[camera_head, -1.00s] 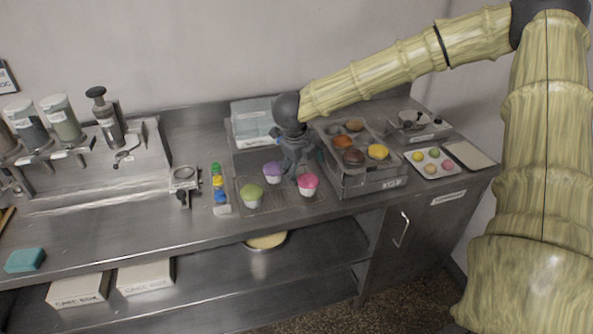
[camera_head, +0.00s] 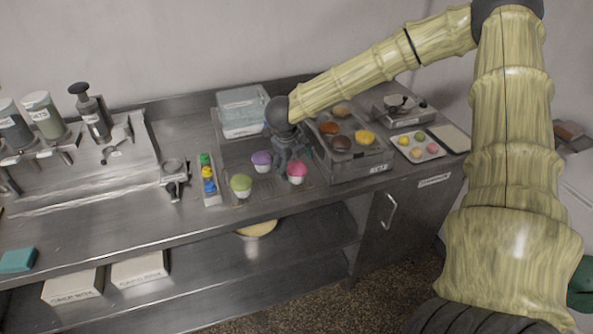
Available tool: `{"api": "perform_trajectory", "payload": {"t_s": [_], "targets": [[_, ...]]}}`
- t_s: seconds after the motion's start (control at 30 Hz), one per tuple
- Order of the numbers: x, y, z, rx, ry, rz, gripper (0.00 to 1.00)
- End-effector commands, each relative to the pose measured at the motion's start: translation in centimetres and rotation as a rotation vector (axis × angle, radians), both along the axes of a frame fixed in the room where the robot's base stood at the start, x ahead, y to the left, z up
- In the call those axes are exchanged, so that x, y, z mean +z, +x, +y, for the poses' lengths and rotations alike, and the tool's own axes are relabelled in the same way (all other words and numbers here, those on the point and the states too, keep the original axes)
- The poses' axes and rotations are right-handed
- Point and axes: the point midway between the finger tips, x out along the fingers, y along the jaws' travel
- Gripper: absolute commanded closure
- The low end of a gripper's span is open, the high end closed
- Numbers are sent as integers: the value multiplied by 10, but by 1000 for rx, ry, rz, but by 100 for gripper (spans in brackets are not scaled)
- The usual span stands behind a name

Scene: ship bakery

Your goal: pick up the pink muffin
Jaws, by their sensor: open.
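The pink muffin (camera_head: 297,173) stands upright in a white cup on the wire rack (camera_head: 268,190) on the steel counter. A purple muffin (camera_head: 262,161) stands to its left and slightly behind, and a green muffin (camera_head: 241,185) farther left. My gripper (camera_head: 285,160) points down, open, just behind and between the pink and purple muffins. Its fingertips are small and dark here, so I cannot tell whether they touch the pink muffin.
A raised tray of browned and orange buns (camera_head: 340,143) stands close to the right. A small tray of coloured pastries (camera_head: 417,146) lies beyond it. Clear boxes (camera_head: 241,111) are behind. Small coloured bottles (camera_head: 208,180) stand left. The counter's front edge is clear.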

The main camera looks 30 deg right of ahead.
Motion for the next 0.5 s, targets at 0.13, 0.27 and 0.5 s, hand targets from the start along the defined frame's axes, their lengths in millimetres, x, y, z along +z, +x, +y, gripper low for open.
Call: {"api": "perform_trajectory", "payload": {"t_s": [0.13, 0.27, 0.5], "targets": [[-11, 0, -5, -2, 1, 2, 16], [-23, 2, -9, -2, 0, 1, 16], [-35, 5, -12, -2, 1, 0, 16]]}}
